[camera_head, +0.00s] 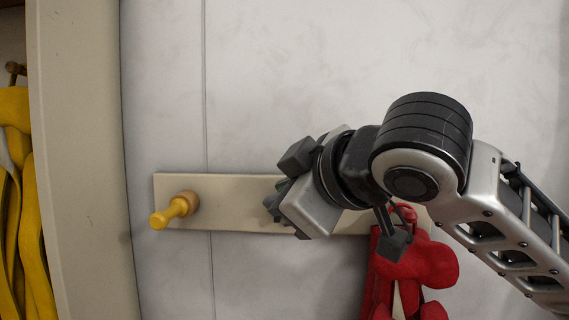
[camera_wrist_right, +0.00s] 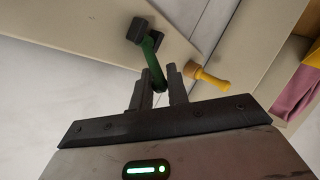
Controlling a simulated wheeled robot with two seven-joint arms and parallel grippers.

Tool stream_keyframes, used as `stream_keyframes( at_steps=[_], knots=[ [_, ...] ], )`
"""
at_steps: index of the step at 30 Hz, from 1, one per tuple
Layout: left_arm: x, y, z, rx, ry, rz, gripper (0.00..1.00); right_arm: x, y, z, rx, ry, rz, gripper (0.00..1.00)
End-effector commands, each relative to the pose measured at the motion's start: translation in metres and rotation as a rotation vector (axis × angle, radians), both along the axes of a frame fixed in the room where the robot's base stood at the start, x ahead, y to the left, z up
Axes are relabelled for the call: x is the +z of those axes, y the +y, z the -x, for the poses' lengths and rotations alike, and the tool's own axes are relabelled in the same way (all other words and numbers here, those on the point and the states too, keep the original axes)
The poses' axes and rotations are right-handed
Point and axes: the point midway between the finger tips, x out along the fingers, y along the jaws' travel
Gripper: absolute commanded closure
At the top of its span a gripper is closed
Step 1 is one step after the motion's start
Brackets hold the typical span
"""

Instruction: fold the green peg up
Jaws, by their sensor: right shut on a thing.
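The green peg (camera_wrist_right: 151,62) shows in the right wrist view, joined to a dark mount on the pale wall rail (camera_head: 229,217). In the head view the peg is hidden behind my right gripper (camera_head: 274,200). My right gripper, which also shows in the right wrist view (camera_wrist_right: 159,80), is shut on the peg's free end, with one dark finger on each side. My left gripper is in neither view.
A yellow peg (camera_head: 175,209) sticks out from the rail's left end. Red gloves (camera_head: 407,262) hang at the right, below my right arm. Yellow items (camera_head: 35,230) hang beyond a beige panel (camera_head: 82,160) at the left. The wall above is clear.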

Motion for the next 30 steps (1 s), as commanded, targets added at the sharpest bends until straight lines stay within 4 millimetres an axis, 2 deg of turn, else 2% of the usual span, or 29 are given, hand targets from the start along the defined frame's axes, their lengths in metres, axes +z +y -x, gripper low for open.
stream_keyframes(
  at_steps=[1, 9, 26, 27, 28, 29, 30],
  knots=[
    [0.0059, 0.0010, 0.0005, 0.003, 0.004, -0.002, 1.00, 0.0052, 0.0010, -0.0004, 0.003, 0.036, -0.001, 1.00],
    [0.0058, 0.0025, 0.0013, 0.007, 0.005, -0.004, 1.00, 0.0064, 0.0012, -0.0046, 0.004, 0.149, -0.001, 1.00],
    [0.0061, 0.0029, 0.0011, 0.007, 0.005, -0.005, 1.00, 0.0065, 0.0011, -0.0057, 0.004, 0.183, 0.002, 1.00],
    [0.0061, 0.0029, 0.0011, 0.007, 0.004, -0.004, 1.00, 0.0063, 0.0011, -0.0058, 0.004, 0.183, 0.002, 0.75],
    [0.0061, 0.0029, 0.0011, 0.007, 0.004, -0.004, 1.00, 0.0063, 0.0011, -0.0058, 0.004, 0.183, 0.002, 0.67],
    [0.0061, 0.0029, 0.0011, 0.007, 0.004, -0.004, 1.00, 0.0065, 0.0011, -0.0059, 0.003, 0.182, 0.002, 0.63],
    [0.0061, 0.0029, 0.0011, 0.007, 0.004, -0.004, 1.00, 0.0067, 0.0009, -0.0060, 0.002, 0.182, 0.002, 0.63]
  ],
)
